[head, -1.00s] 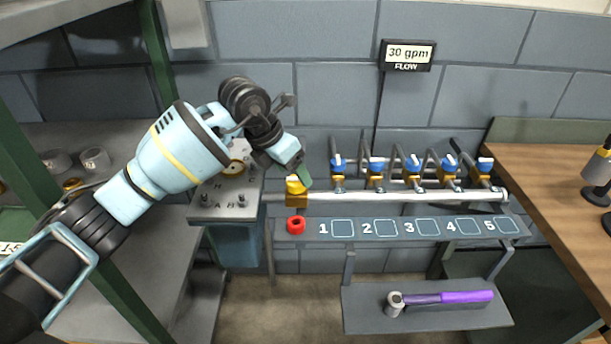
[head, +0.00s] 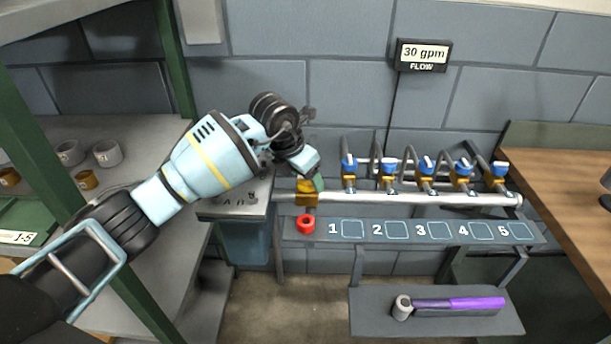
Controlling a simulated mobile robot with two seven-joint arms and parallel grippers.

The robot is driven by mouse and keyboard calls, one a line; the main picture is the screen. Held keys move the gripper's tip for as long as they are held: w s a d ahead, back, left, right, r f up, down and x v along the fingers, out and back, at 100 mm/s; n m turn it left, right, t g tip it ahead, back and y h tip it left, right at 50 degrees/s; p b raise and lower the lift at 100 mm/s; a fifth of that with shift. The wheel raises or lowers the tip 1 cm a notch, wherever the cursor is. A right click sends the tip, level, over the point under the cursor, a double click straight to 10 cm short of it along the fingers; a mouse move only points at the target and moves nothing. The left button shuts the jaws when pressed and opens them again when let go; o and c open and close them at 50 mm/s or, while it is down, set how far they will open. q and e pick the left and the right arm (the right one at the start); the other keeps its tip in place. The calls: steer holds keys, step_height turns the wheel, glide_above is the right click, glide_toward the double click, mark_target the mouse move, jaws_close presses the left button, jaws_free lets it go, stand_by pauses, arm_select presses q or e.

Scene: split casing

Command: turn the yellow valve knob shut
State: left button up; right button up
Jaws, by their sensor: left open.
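The yellow valve knob (head: 307,186) sits at the left end of the pale horizontal pipe (head: 420,198). The gripper is open. My right gripper is not in view.
Several blue-handled valves (head: 425,168) stand along the pipe. A purple-handled tool (head: 450,304) lies on a lower shelf. A sign reading 30 gpm (head: 423,55) is above. A wooden bench (head: 560,185) is at right.

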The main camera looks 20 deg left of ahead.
arm_select(q)
steer(key=shift+w+f, duration=0.1)
steer(key=shift+f, duration=0.15)
steer(key=c, duration=1)
